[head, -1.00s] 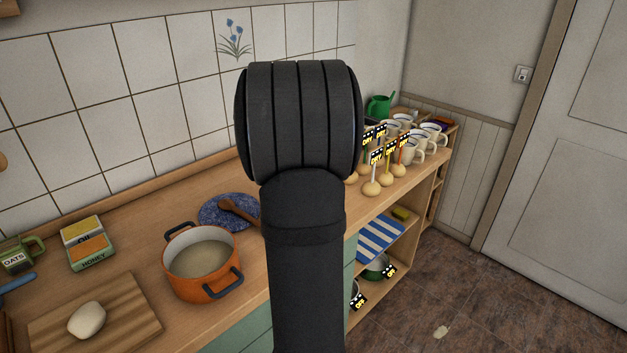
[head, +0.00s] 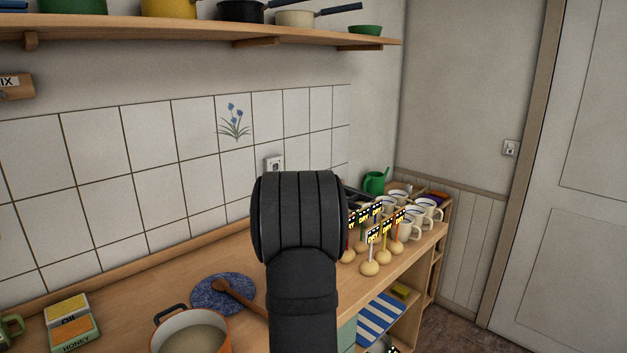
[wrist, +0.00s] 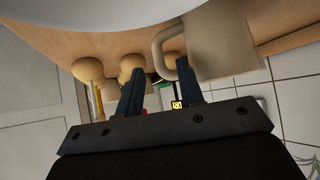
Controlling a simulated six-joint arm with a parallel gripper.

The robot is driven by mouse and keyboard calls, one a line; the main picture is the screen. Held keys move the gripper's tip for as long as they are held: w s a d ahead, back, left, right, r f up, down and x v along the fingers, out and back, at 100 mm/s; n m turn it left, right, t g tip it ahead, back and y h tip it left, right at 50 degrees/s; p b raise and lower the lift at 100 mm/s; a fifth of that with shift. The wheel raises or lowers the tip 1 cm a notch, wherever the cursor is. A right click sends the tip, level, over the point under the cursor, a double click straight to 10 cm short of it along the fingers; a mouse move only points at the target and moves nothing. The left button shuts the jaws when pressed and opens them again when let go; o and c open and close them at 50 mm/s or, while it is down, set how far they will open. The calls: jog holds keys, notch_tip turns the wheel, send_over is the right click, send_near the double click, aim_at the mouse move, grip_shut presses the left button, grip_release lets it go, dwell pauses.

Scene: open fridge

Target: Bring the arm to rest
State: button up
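My arm covers the middle of the head view, and my gripper is mostly hidden behind it there. In the wrist view my gripper (wrist: 160,70) has its two dark fingers apart, with a gap between them and nothing held. A beige mug (wrist: 228,45) with its handle shows just beyond the right finger. Several round tan bases (wrist: 88,70) lie beyond the fingers. I cannot tell whether a finger touches any of these. A large pale curved surface (wrist: 120,20) fills the top of the wrist view.
Tagged sticks on round bases (head: 369,268) and several mugs (head: 408,229) crowd the counter's right end. A shelf (head: 200,32) with pans hangs above.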

jog(key=x, duration=0.5)
jog(key=shift+s, duration=0.1)
dwell(0.3)
jog(key=shift+s+a+r, duration=0.15)
jog(key=shift+s+r, duration=0.3)
jog(key=shift+r, duration=0.1)
jog(key=v, duration=1)
jog(key=shift+s+r, duration=0.25)
jog(key=shift+s, duration=0.05)
jog(key=shift+w+f, duration=0.25)
jog(key=shift+w, duration=0.05)
jog(key=shift+x, duration=5.75)
jog(key=shift+s, duration=0.15)
